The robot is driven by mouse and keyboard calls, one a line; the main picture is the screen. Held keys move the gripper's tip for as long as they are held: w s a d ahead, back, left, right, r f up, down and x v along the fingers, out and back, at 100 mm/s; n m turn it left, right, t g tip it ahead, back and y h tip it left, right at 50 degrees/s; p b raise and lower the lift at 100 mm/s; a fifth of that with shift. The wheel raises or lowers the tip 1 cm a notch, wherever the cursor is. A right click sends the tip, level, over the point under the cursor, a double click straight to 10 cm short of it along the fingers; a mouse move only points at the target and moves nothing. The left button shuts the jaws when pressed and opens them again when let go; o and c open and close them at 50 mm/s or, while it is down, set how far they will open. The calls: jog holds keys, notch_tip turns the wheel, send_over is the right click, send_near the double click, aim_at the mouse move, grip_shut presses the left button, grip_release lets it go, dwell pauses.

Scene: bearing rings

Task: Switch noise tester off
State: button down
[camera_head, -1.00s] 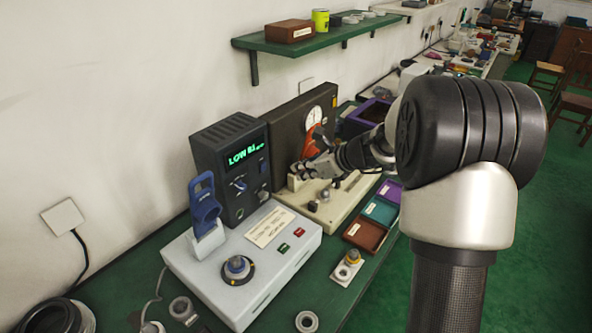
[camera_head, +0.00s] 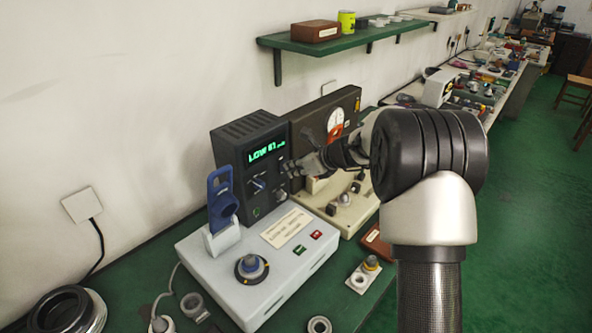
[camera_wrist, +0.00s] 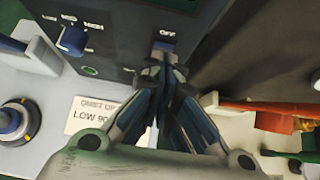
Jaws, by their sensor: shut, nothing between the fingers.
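The noise tester is the dark upright box (camera_head: 228,150) at the back of the grey-white base (camera_head: 215,262). Its display (camera_head: 266,151) is lit green and reads "LOW" with a number. A blue knob (camera_wrist: 72,40) sits on its panel, left of an "OFF" label (camera_wrist: 167,32). My gripper (camera_wrist: 166,62) is shut and empty, fingertips at the panel just below that label. The fingertips largely hide the switch; I cannot tell whether they touch it. In the head view my gripper (camera_head: 290,168) is at the tester's right front edge.
A blue handled part (camera_head: 222,195) stands on the base, left of the tester. A green shelf (camera_head: 340,42) hangs above. Loose rings (camera_head: 319,325) lie on the table in front.

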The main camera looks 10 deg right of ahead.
jog(key=shift+w+a+r+p, duration=0.2)
jog(key=shift+w+p, duration=0.15)
jog(key=shift+p, duration=0.35)
jog(key=shift+r+p, duration=0.75)
jog(key=shift+p, duration=0.05)
jog(key=shift+s+d, duration=0.1)
